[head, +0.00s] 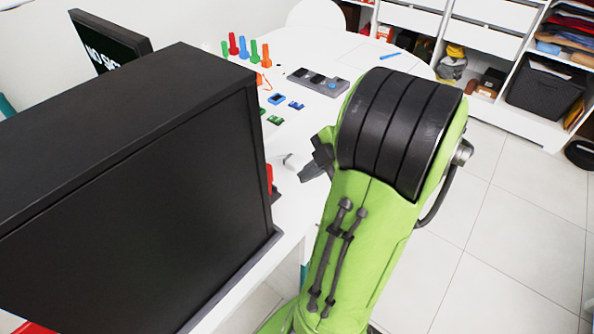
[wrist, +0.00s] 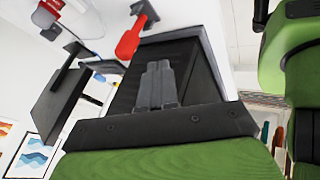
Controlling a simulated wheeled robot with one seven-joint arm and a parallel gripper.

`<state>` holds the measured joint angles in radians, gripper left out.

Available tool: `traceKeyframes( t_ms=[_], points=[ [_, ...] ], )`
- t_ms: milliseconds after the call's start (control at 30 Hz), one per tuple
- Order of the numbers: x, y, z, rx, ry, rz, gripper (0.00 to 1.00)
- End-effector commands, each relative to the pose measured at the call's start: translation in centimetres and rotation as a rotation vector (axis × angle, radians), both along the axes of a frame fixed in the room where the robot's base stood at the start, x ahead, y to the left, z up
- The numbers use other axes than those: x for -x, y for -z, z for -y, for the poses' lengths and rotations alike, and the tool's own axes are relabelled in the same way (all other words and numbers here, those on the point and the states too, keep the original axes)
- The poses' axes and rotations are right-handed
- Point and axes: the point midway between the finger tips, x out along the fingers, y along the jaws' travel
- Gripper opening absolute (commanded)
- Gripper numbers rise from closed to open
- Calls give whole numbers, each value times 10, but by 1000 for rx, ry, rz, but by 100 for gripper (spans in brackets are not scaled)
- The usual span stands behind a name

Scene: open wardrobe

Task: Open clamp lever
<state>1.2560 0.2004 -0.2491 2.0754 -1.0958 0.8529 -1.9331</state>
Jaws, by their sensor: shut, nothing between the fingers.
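A red clamp lever (wrist: 130,40) with a dark mount (wrist: 145,10) shows at the top of the wrist view, against a white surface. In the head view, a small red part (head: 269,180), likely the same lever, shows beside the right edge of the black box; most of it is hidden. My gripper (wrist: 157,78) is shut and empty, with its grey fingers together. The lever lies beyond the fingertips and a little left of them in the wrist view, apart from them. In the head view my green arm reaches over the table, and the fingers are hard to make out.
A large black box (head: 130,200) fills the left of the head view, close to my arm. The white table (head: 335,125) holds several coloured pegs (head: 243,47), small green and blue parts (head: 277,98) and a grey tray (head: 303,74).

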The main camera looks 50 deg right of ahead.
Motion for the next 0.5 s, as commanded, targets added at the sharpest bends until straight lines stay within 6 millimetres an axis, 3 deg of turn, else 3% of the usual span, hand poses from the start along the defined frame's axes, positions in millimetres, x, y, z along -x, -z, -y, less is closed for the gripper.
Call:
traceKeyframes(
  t_ms=[33, 300, 500],
  points=[
    [-6, 13, -5, -4, -3, 0, 0],
    [-37, 60, -22, -5, -3, -3, 0],
    [-68, 53, -14, 0, -2, -1, 0]
  ],
)
